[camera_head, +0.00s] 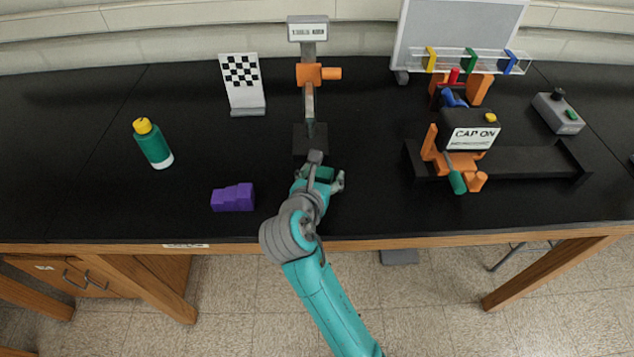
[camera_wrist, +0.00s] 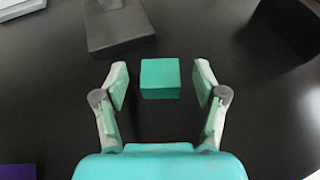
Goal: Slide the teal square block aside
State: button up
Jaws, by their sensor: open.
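The teal square block (camera_wrist: 160,78) sits on the black table in the wrist view, a little ahead of and between my gripper's fingertips (camera_wrist: 160,85). A gap shows between the block and each finger. My gripper is open and empty. In the head view my gripper (camera_head: 320,180) is low over the table near its front middle. The block there is mostly hidden by my gripper and hard to tell from my teal arm.
A grey stand base (camera_wrist: 120,30) is just beyond the block. A purple stepped block (camera_head: 233,198) and a green bottle (camera_head: 152,144) are to the left. The orange fixture with a dark track (camera_head: 530,162) is to the right. Table between is clear.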

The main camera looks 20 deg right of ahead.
jog(key=shift+x, duration=1.45)
jog(key=c, duration=1.3)
